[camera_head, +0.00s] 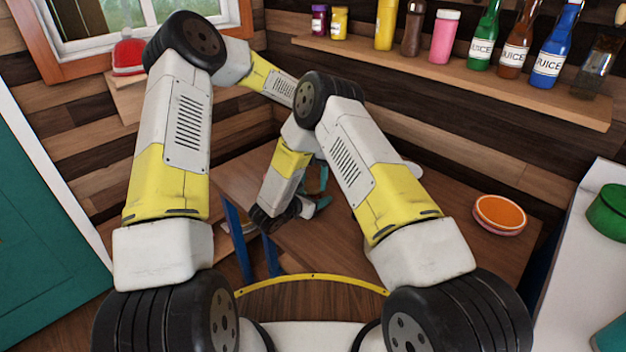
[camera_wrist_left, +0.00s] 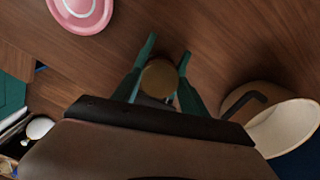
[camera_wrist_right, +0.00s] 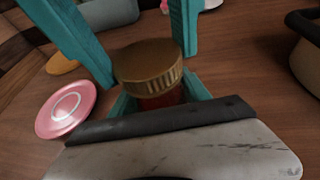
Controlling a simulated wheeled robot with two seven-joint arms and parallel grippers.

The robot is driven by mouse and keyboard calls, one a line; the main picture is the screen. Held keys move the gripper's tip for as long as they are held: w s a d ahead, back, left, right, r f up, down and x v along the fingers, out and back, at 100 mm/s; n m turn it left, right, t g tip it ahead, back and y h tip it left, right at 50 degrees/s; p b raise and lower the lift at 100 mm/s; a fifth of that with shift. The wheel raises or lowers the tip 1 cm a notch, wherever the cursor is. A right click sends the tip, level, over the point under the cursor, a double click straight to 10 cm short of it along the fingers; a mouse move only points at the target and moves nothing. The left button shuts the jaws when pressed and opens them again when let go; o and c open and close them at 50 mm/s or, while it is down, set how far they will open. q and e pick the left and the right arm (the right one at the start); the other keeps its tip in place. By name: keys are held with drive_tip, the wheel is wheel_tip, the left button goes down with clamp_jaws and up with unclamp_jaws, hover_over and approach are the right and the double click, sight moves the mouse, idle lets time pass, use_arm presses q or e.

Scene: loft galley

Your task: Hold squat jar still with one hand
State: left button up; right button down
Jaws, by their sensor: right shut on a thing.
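The squat jar has a ridged brown-gold lid and a dark red body; it stands upright in the right wrist view (camera_wrist_right: 149,66). My right gripper (camera_wrist_right: 160,93) is shut on the jar's body, low beneath the lid. My left gripper (camera_head: 322,182) is above the table. In the left wrist view its two teal fingers (camera_wrist_left: 168,46) are apart, one on each side of the round lid (camera_wrist_left: 158,78). They also show from above in the right wrist view. I cannot tell whether they touch the lid. My arms hide the jar in the head view.
A pink dish with a white ring (camera_wrist_left: 82,10) lies on the wooden table (camera_head: 400,240). A brown pot (camera_wrist_left: 240,97) with a pale inside stands close by on the other side. An orange-topped round thing (camera_head: 500,213) sits at the table's right. Bottles line the wall shelf (camera_head: 450,75).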

use_arm(q)
drive_tip(key=c, duration=0.8)
drive_tip(key=n, duration=0.6)
drive_tip(key=shift+c, duration=0.2)
drive_tip(key=n, duration=0.5)
drive_tip(key=shift+n, duration=0.3)
drive_tip(key=n, duration=0.7)
drive_tip(key=shift+r, duration=0.1)
drive_tip(key=n, duration=1)
drive_tip(key=shift+n, duration=0.3)
drive_tip(key=n, duration=1.5)
